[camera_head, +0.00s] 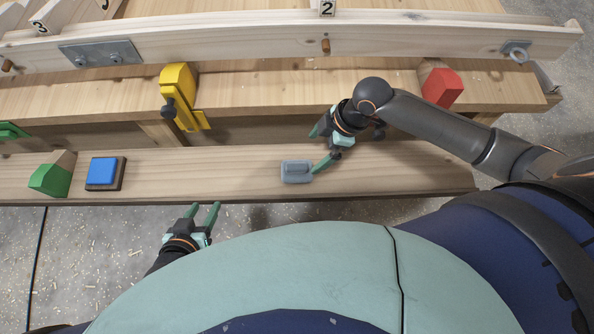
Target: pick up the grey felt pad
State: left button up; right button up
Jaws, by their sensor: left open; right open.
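A small grey block-like piece (297,172), which looks like the grey felt pad, lies on the front wooden plank (230,175), near its front edge. It has a raised part on top; I cannot tell its material. My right gripper (313,151) is open, reaching in from the right above the plank. One green finger tip is at the right end of the grey piece; the other is further back. I cannot tell whether they touch. My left gripper (203,210) is open and empty, in front of the plank over the floor, fingers pointing toward it.
A blue pad on a dark base (105,173) and a green wedge (50,180) sit at the plank's left. A yellow clamp (180,95) and a red block (441,87) are on the bench behind. The plank between the blue and grey pieces is clear.

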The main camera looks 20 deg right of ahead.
jog(key=b, duration=0.1)
send_over(298, 167)
jog(key=d, duration=0.2)
jog(key=f, duration=0.4)
jog(key=shift+s+d+f, duration=0.2)
jog(key=shift+s+f, duration=0.05)
jog(key=shift+f, duration=0.05)
jog(key=shift+a+f, duration=0.2)
jog(key=shift+f, duration=0.3)
jog(key=b+x, duration=0.2)
jog(key=x, duration=0.2)
jog(key=shift+w+a+f, duration=0.1)
jog(key=shift+a+f, duration=0.1)
jog(key=shift+a, duration=0.1)
jog(key=shift+a+f, duration=0.1)
jog(key=shift+f, duration=0.2)
jog(key=c, duration=1.2)
